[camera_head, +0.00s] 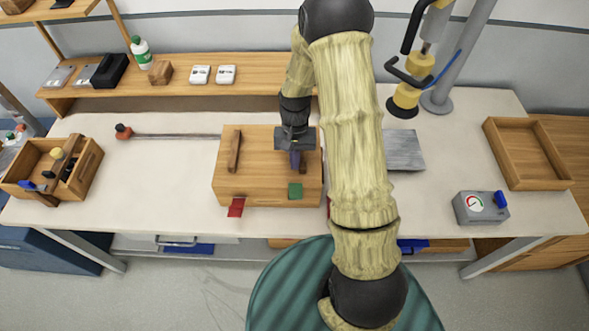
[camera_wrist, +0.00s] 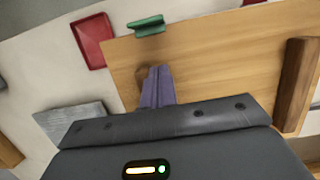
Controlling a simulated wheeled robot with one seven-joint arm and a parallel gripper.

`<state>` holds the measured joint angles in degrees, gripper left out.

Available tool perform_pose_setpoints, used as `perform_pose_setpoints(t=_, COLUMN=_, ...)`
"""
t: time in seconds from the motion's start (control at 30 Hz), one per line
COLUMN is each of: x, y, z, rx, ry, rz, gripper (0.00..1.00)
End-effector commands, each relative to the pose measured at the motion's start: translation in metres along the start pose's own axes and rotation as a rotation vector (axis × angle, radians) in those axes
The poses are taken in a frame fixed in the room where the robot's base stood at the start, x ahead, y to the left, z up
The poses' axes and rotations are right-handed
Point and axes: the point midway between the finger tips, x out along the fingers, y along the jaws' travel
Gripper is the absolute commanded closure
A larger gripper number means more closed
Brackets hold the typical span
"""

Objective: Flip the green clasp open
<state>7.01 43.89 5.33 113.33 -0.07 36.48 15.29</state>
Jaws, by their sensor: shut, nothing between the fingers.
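A wooden box (camera_head: 262,178) sits on the table, with the green clasp (camera_head: 295,190) at its near edge, right of the middle. In the wrist view the green clasp (camera_wrist: 147,26) is at the box's edge, beyond my fingertips. I cannot tell whether it is latched. My gripper (camera_head: 295,160) is shut and empty, pointing down over the right part of the box lid, a little behind the clasp. In the wrist view my purple fingers (camera_wrist: 157,88) are together and apart from the clasp. A red clasp (camera_head: 236,207) is at the near edge, to the left.
A brown bar (camera_head: 234,150) runs along the lid's left side. A red piece (camera_wrist: 92,38) lies beside the box; my arm mostly hides it in the head view. A grey plate (camera_head: 405,150) and a gauge box (camera_head: 481,207) are to the right. A tool crate (camera_head: 88,185) is far left.

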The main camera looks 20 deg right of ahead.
Motion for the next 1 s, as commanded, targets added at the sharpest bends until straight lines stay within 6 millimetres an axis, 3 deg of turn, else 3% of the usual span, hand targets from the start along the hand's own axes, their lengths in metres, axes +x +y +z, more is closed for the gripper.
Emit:
perform_pose_setpoints(t=0.3, x=0.010, y=0.000, z=0.037, rx=0.000, ry=-0.001, rz=0.000, gripper=1.00)
perform_pose_setpoints(t=1.0, x=0.012, y=-0.002, z=0.040, rx=-0.001, ry=0.041, rz=-0.001, gripper=1.00)
